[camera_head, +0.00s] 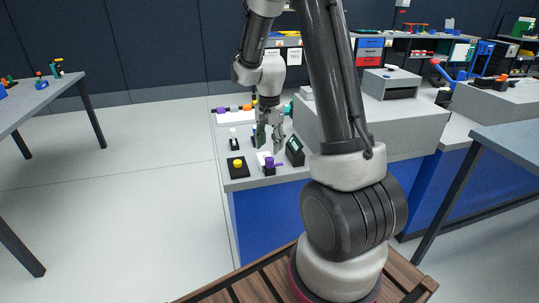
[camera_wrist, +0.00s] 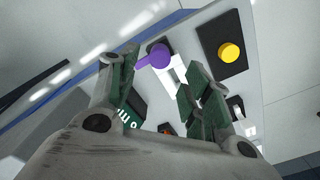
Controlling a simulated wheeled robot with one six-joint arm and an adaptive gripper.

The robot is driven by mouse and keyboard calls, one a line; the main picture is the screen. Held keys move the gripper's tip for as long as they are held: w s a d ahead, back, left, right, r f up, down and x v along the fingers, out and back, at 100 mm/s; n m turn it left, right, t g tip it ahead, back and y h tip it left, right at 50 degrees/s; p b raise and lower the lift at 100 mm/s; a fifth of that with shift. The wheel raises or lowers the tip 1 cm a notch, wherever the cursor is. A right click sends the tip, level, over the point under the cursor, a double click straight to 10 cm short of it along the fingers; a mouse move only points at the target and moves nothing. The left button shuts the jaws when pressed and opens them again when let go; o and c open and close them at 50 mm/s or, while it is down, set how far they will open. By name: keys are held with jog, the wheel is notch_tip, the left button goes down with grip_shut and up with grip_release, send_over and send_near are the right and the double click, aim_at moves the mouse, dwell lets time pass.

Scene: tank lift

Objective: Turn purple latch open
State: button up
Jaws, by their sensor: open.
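The purple latch (camera_head: 270,162) stands near the front edge of the grey bench top, on a small dark base. In the wrist view the purple latch (camera_wrist: 158,56) shows a round knob with a short arm pointing to the lower left. My gripper (camera_head: 268,146) is above the bench, just behind and over the latch. In the wrist view my gripper (camera_wrist: 156,75) is open and empty, its two green-grey fingers spread with the latch showing between and beyond their tips. I cannot tell the exact height between fingers and latch.
A yellow button on a black plate (camera_wrist: 229,52) is beside the latch; it also shows in the head view (camera_head: 238,165). A dark device with a green display (camera_head: 295,150) stands right of the latch. A white switch on a dark base (camera_head: 234,141) stands further back left. Open floor lies left.

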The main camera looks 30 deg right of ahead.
aim_at(270, 159)
notch_tip(270, 159, up, 6)
jog(key=shift+f, duration=0.1)
dwell(0.5)
jog(key=s+a+r+n+t, duration=0.2)
jog(key=s+r+n, duration=0.4)
jog(key=s, duration=0.6)
jog(key=s+a+r+n+t, duration=0.2)
jog(key=s+r+n, duration=0.4)
jog(key=s+r, duration=0.3)
jog(key=s+a, duration=0.1)
jog(key=s, duration=0.2)
jog(key=shift+a, duration=0.15)
jog(key=shift+s, duration=0.1)
